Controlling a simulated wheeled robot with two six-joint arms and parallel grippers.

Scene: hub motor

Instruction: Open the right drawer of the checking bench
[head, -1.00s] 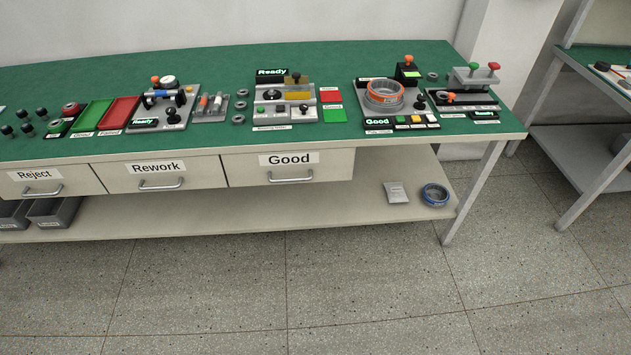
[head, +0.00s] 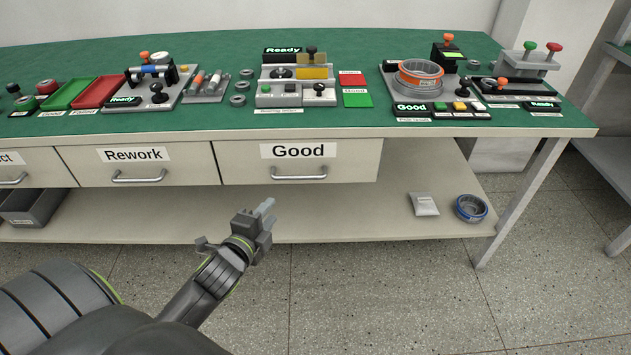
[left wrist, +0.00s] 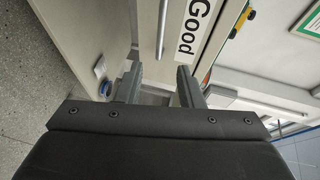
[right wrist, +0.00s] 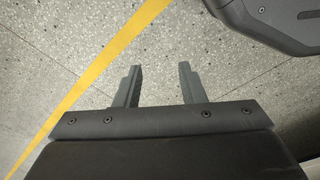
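The right drawer of the bench, labelled "Good" (head: 240,172), is shut, with a horizontal metal bar handle (head: 299,174) below its label. My left gripper (head: 266,210) is in front of and below this drawer, a little left of the handle and apart from it. In the left wrist view the left gripper's fingers (left wrist: 160,85) stand apart with nothing between them, and the "Good" drawer front and its handle (left wrist: 162,30) show beyond. My right gripper (right wrist: 155,85) shows only in the right wrist view, fingers apart and empty, over the floor.
The "Rework" drawer (head: 190,170) is shut to the left. The green bench top (head: 215,120) carries fixtures and trays. The lower shelf (head: 350,222) holds a blue ring (head: 471,208) and a grey packet (head: 424,204). A bench leg (head: 520,205) stands at right.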

